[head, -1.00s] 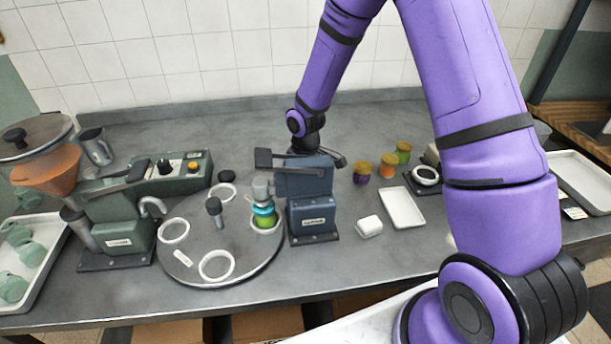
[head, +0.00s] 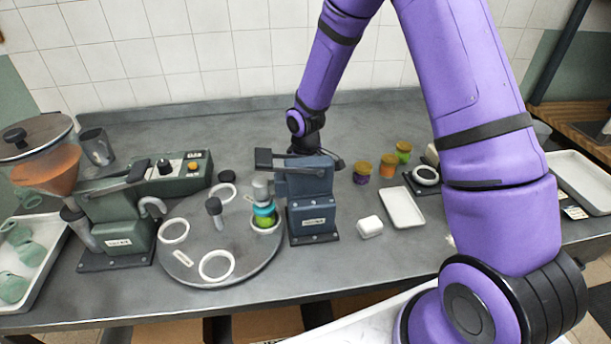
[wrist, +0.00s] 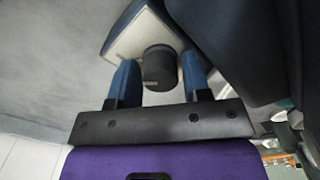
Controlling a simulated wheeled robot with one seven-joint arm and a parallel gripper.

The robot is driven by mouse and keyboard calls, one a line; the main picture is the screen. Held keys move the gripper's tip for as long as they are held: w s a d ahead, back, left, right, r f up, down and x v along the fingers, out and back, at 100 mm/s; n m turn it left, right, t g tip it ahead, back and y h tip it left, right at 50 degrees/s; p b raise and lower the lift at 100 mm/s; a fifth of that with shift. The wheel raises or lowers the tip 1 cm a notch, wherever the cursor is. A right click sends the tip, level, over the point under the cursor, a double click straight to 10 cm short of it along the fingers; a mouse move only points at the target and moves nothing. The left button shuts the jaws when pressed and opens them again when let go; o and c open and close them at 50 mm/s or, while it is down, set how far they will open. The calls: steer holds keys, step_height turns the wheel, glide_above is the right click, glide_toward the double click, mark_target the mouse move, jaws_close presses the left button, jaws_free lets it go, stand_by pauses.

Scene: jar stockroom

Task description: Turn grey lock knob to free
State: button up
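The dark grey lock knob (wrist: 160,68) shows in the wrist view, a short round knob with a small pale mark, standing on a cream plate (wrist: 125,40) on the machine. The blue fingers of my gripper (wrist: 159,80) stand on either side of it, with narrow gaps that look clear, so the gripper seems open around the knob. In the head view the blue-grey machine (head: 312,218) stands at the turntable's right edge. My arm reaches down behind it, and the machine hides the knob and my fingertips there.
A round turntable (head: 190,262) with white rings stands left of the machine; a green and teal jar (head: 265,218) sits under its head. A green machine (head: 125,235) is further left. Lidded jars (head: 388,165), a white block (head: 369,227) and a white tray (head: 402,208) lie right.

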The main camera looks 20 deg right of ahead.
step_height(320, 180, up, 11)
stand_by(0.7)
steer(key=shift+f, duration=0.1)
steer(key=s+d+r+m+t, duration=0.1)
steer(key=s+d+r+m, duration=0.1)
steer(key=s+r, duration=0.55)
steer(key=s+d+r+m+t, duration=0.15)
steer(key=s+r, duration=0.25)
steer(key=r, duration=0.7)
steer(key=s+d+r+m+t, duration=0.1)
steer(key=s+r+m, duration=0.1)
steer(key=s, duration=0.7)
steer(key=s+d+r+m+t, duration=0.1)
steer(key=s+d+r+m, duration=0.1)
steer(key=s+r, duration=0.3)
steer(key=s+m, duration=0.1)
steer(key=s, duration=0.3)
steer(key=shift+s+d+t, duration=0.2)
steer(key=shift+s+t, duration=0.1)
steer(key=shift+t, duration=0.05)
